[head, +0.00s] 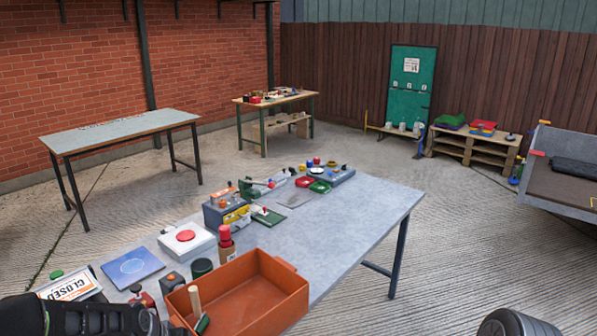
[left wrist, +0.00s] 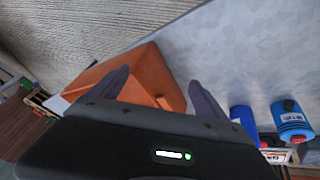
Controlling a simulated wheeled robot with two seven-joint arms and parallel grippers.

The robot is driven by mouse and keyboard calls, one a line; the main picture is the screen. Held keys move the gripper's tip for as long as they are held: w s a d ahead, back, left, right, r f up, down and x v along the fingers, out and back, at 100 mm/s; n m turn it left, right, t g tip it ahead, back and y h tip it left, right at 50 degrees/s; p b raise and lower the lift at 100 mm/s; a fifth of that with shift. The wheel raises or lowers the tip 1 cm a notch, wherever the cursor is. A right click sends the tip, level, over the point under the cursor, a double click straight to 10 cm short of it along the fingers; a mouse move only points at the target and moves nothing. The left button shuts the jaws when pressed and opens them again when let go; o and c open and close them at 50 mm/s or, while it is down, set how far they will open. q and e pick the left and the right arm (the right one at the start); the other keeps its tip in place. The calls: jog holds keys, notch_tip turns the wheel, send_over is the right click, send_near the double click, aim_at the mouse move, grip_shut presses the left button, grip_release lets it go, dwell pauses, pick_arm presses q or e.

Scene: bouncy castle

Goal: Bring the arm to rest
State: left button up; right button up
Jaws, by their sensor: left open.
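My left arm (head: 85,316) comes in at the bottom left of the head view, low beside the near end of the grey table (head: 345,225). My left gripper (left wrist: 160,90) shows in the left wrist view with two dark fingers spread apart and nothing between them. An orange crate (head: 283,298) stands on the near end of the table, just right of the arm. It also shows in the left wrist view (left wrist: 150,65), beyond the fingers. My right gripper is not in either view.
A wooden-handled brush (head: 195,300) is in the crate. A red-button box (head: 186,238), a blue panel (head: 132,266) and a CLOSED sign (head: 68,287) crowd the table's left side. Blue canisters (left wrist: 292,120) show in the left wrist view. The table's right side is clear.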

pick_arm(q)
jog(key=s+d+f+h+b, duration=0.1)
jog(key=s+d+f+b, duration=0.1)
jog(key=s+d+f, duration=0.45)
jog(key=s+d+f+b, duration=0.1)
jog(key=d+f, duration=0.3)
jog(key=f, duration=0.6)
jog(key=s+d+f+g+b, duration=0.2)
jog(key=s+d+f, duration=0.3)
jog(key=s+f, duration=0.2)
jog(key=s+d+f+g+h+b, duration=0.1)
jog(key=s+d+f, duration=0.4)
jog(key=s, duration=0.7)
notch_tip(320, 180, down, 2)
jog(key=shift+d+f+g+h+b, duration=0.2)
jog(key=shift+g+h+b, duration=0.1)
jog(key=shift+g+b, duration=0.55)
